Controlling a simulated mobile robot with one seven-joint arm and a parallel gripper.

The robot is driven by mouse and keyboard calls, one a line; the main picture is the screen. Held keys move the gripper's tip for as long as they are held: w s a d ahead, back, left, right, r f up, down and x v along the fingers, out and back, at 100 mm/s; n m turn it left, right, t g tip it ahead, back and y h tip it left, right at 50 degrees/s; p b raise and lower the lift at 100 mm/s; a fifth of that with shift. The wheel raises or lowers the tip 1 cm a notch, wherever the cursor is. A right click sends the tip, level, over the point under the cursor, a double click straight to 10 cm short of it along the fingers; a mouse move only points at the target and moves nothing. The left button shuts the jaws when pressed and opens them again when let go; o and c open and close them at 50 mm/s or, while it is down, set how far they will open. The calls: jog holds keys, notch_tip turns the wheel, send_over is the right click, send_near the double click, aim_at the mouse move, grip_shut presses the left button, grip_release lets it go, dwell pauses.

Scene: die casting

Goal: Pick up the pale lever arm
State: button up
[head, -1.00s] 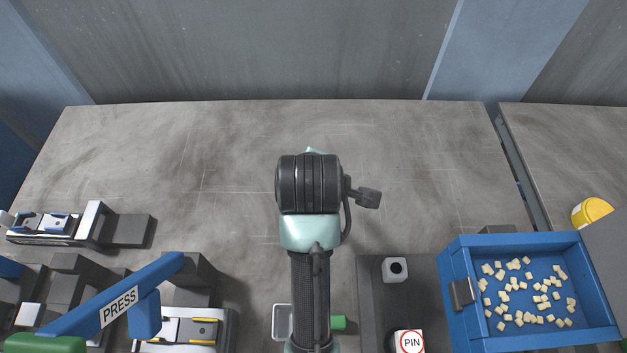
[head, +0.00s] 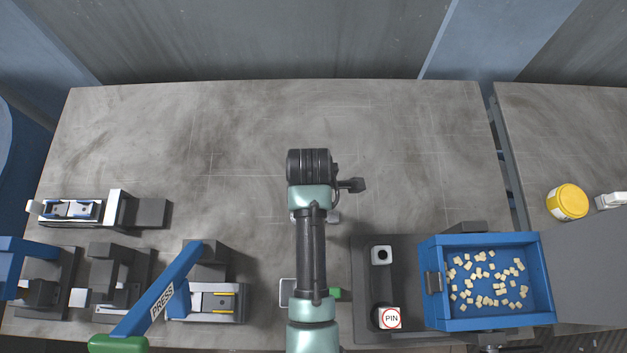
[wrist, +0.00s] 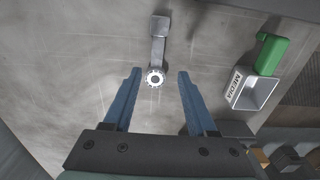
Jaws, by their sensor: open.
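The pale lever arm (wrist: 158,48) lies on the grey bench in the wrist view, a slim metal bar with a toothed ring at its near end. My gripper (wrist: 158,73) is open, with its two blue fingers apart. The ring appears between the fingertips and the bar extends beyond them. I cannot tell how high the fingers are above the bench. In the head view my arm hides the gripper; small pale bits show on both sides of the arm, but I cannot tell what they are.
A MEDIA scoop (wrist: 250,92) with a green handle lies right of the lever in the wrist view. In the head view, a blue bin (head: 434,311) of pale pieces stands right, a PRESS lever (head: 165,298) and fixtures left. The bench's back is clear.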

jog(key=shift+w+d+f, duration=0.1)
jog(key=shift+w+f, duration=0.05)
jog(key=shift+f, duration=1.3)
jog(key=shift+w+d+f, duration=0.1)
jog(key=shift+f, duration=1.35)
grip_shut()
